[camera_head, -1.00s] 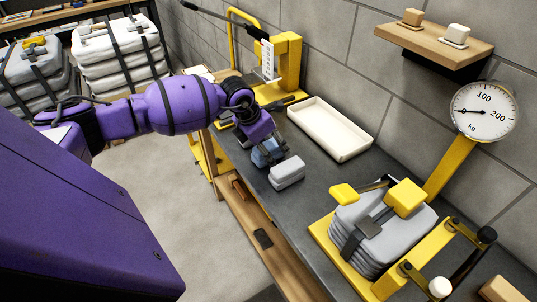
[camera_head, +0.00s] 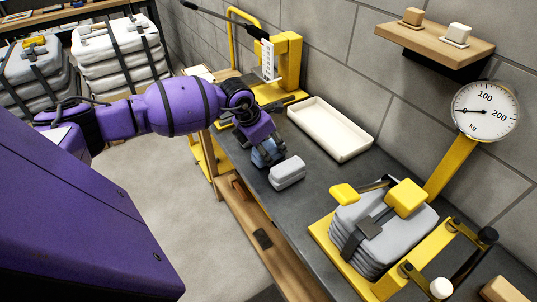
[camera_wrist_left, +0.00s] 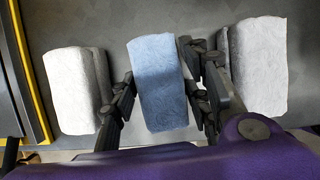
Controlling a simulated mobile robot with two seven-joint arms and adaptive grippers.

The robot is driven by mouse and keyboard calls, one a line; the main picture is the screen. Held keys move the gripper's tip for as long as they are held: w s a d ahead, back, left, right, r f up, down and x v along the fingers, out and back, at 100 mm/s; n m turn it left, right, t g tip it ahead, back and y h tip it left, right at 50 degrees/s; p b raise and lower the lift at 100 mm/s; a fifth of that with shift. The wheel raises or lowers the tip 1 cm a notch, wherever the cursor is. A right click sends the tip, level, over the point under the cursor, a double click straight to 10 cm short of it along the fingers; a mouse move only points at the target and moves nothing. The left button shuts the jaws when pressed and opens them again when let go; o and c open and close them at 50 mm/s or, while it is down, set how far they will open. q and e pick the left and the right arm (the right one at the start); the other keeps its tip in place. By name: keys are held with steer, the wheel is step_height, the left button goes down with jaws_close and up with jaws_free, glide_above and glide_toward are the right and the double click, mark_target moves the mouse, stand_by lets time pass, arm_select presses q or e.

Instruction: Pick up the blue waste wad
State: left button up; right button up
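The blue waste wad (camera_head: 264,156) lies on the dark bench top under my left gripper (camera_head: 266,145). In the left wrist view the blue wad (camera_wrist_left: 160,85) is between the gripper's dark fingers (camera_wrist_left: 160,80), one side against each long edge. No clear gap shows at either edge, and whether the fingers press on it cannot be told. The wad's near end is visible below the fingers. My right gripper is not in view.
A grey wad (camera_head: 287,173) lies close beside the blue one; the wrist view shows pale wads on both sides (camera_wrist_left: 75,90) (camera_wrist_left: 258,65). A white tray (camera_head: 330,128) is behind. A yellow scale (camera_head: 447,170) holds a strapped grey bale (camera_head: 385,240).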

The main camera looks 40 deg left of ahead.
arm_select(q)
steer(key=c, duration=0.4)
steer(key=shift+o, duration=0.2)
steer(key=shift+r, duration=0.85)
steer(key=v, duration=0.3)
steer(key=s+v, duration=0.1)
steer(key=v, duration=0.1)
steer(key=d+v, duration=0.1)
steer(key=v, duration=0.2)
steer(key=shift+s, duration=0.4)
steer(key=s+r+p, duration=0.3)
steer(key=s+r, duration=0.1)
steer(key=s, duration=0.5)
steer(key=shift+s+d+r, duration=0.15)
steer(key=shift+d+r, duration=0.05)
steer(key=shift+d, duration=0.15)
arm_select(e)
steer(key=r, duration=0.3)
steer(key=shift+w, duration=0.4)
